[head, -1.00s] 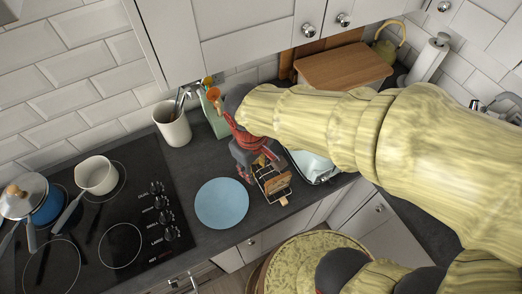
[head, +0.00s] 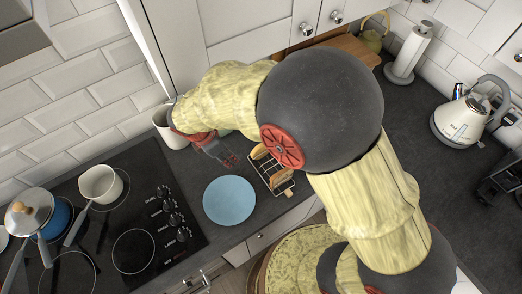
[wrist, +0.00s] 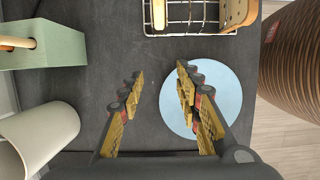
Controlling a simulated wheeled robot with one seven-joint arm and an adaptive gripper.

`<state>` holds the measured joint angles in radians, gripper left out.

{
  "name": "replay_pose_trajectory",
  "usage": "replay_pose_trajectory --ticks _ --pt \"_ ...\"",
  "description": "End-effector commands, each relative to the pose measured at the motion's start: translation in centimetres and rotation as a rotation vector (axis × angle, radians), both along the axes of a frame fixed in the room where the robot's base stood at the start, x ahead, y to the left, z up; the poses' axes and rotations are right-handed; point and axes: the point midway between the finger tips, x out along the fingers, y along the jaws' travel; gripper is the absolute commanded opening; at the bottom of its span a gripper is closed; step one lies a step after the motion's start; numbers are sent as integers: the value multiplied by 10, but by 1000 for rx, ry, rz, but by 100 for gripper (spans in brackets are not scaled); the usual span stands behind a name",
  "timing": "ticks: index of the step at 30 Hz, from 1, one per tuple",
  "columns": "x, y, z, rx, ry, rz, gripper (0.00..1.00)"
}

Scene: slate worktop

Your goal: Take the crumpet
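The wire rack (head: 284,187) stands on the worktop to the right of the gripper in the head view, holding tan bread-like pieces. One piece (head: 275,179), probably the crumpet, sits at its front. In the wrist view the rack (wrist: 190,26) is at the top edge, with a piece (wrist: 236,12) at its right and a thinner one (wrist: 160,13) at its left; both are cut off. My gripper (wrist: 160,95) is open and empty, its fingers apart over bare worktop and the plate's left edge. It also shows in the head view (head: 229,158), left of the rack.
A white crock (head: 170,128) and a green block (wrist: 45,45) stand near the gripper. The hob (head: 135,215) with pans is at left, a kettle (head: 461,120) at right. The worktop between plate and hob is narrow.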

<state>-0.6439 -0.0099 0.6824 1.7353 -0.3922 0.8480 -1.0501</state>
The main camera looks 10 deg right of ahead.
Motion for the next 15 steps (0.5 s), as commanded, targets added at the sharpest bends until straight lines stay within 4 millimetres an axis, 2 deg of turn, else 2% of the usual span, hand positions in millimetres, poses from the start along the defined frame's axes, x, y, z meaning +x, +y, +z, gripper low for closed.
replay_pose_trajectory --ticks 9,15 --pt "24 -59 1 1 -2 -9 34" --pt "35 -85 1 0 -1 -7 34"
